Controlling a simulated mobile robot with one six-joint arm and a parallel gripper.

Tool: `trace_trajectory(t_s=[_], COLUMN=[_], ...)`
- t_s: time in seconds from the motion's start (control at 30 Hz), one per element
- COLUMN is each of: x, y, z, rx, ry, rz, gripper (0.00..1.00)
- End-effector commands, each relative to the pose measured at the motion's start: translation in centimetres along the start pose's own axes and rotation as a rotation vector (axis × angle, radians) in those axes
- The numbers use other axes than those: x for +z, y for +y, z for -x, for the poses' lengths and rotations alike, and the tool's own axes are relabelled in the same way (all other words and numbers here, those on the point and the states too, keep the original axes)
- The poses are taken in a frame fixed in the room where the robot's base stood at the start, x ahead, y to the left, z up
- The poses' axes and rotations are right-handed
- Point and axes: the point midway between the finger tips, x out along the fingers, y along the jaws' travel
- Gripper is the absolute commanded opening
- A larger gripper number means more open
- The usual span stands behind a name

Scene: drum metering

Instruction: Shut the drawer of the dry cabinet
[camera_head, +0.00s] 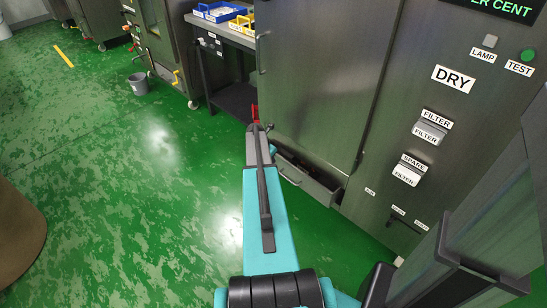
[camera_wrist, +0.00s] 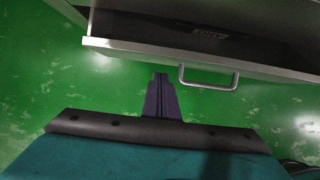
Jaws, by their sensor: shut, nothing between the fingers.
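The dry cabinet (camera_head: 310,75) is a tall dark metal cabinet with a "DRY" label on its right panel. Its drawer (camera_head: 322,189) stands open low down, sticking out past the cabinet face. In the wrist view the drawer's pale front edge (camera_wrist: 125,47) runs across the top, with a bar handle (camera_wrist: 210,86) on its front. A dark label lies in the shadowed inside. My gripper (camera_wrist: 160,76) is shut and empty, in front of the drawer front and left of the handle, apart from the handle.
A dark bench (camera_head: 222,30) with blue and yellow bins stands left of the cabinet. A grey bucket (camera_head: 138,84) is on the floor farther left. A brown rounded object (camera_head: 18,232) is at the lower left. The green floor (camera_head: 150,200) in front of the drawer is otherwise clear.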

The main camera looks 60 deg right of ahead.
Motion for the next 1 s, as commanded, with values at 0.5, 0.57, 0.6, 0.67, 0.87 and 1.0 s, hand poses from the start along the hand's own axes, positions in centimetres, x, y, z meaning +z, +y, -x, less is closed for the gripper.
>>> trace_trajectory(t_s=[0.5,0.57,0.6,0.67,0.87,1.0], x=[-1.7,-1.7,-1.7,-1.6,-1.7,-1.7], y=[-0.1,-0.2,-0.2,-0.1,-0.1,-0.1], z=[7.3,8.1,8.7,9.3,10.5,10.7], rx=[0.002,0.001,0.001,0.001,0.0,-0.001], ry=[-0.001,0.0,0.0,-0.001,0.0,0.001], rz=[0.0,0.0,0.0,-0.001,-0.001,-0.001], gripper=[0.0,0.0,0.0,0.0,0.0,0.0])
